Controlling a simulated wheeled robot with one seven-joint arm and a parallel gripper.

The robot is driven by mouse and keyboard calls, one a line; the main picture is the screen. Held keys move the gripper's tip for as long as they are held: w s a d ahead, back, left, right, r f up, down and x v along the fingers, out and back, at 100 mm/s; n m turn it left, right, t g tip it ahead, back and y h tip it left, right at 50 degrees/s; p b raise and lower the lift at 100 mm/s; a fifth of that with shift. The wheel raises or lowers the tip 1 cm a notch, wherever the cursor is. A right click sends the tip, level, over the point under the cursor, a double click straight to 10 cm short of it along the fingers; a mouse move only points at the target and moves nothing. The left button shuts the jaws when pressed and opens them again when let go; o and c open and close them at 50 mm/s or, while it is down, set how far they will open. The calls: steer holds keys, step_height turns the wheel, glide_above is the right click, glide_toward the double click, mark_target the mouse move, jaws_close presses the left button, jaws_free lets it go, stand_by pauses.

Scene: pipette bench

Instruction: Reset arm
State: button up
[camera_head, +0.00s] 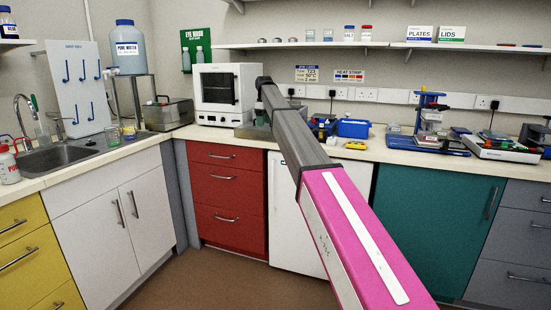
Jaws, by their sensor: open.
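My arm reaches from the bottom right up to the middle of the view, with a pink link near me and a dark grey link beyond it. Its dark far end stands in front of the bench, just right of the white oven (215,93). I cannot make out my gripper or its fingers. The arm hides part of the worktop and the white cabinet (289,230) behind it.
A sink (65,156), a water carboy (127,50) and a grey bath (168,114) are at left. A blue box (353,128), a blue stand (428,125) and a balance (500,147) are at right. Shelves (300,46) run above. Floor shows at lower left.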

steer(key=s+d+f+m, duration=0.2)
steer(key=s+d+f, duration=0.4)
steer(key=f, duration=0.4)
steer(key=s+d+f+m, duration=0.2)
steer(key=s+d+f, duration=0.1)
steer(key=s+f, duration=0.55)
steer(key=s+d+f+m, duration=0.2)
steer(key=s+d+f, duration=0.35)
steer(key=f, duration=0.55)
steer(key=s+d+f+m, duration=0.2)
steer(key=s+f, duration=0.3)
steer(key=s, duration=0.5)
steer(key=s+d+f+m, duration=0.2)
steer(key=s+d+f, duration=0.2)
steer(key=s, duration=0.6)
steer(key=s+d+f+m, duration=0.2)
steer(key=s+d+f, duration=0.2)
steer(key=s+f, duration=0.3)
steer(key=s, duration=0.3)
